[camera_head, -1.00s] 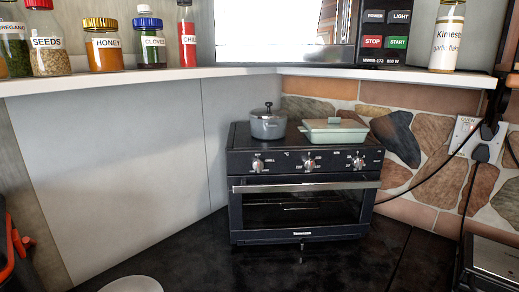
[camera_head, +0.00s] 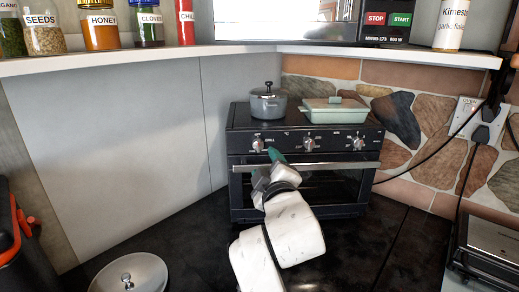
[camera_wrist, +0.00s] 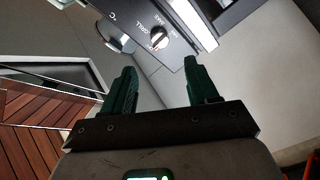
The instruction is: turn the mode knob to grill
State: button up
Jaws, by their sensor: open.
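The black toaster oven (camera_head: 300,210) stands on the dark counter with three silver knobs on its front panel. The mode knob (camera_head: 258,144) is the left one, with small lettering around it. In the wrist view the mode knob (camera_wrist: 159,39) shows beside a GRILL label, ahead of and between my fingers. Its exact setting is too small to read. My gripper (camera_head: 274,155) is in front of the panel, just below and right of the mode knob in the head view. Its green fingers (camera_wrist: 160,72) are open and empty, apart from the knob.
A grey pot (camera_head: 268,103) and a pale green dish (camera_head: 334,110) stand on the oven. The oven handle (camera_head: 345,166) runs below the knobs. A shelf (camera_head: 120,57) with jars hangs above. A silver lid (camera_head: 130,273) lies at the front left, and a cable hangs at right.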

aim_at(259, 148)
jog(key=w, duration=0.3)
jog(key=w+p, duration=0.1)
jog(key=w, duration=0.2)
jog(key=w+a, duration=0.1)
jog(key=w, duration=0.2)
jog(key=shift+w+a, duration=0.1)
jog(key=shift+w, duration=0.25)
jog(key=shift+c, duration=0.3)
jog(key=c, duration=1)
jog(key=shift+o, duration=0.2)
jog(key=shift+f, duration=0.1)
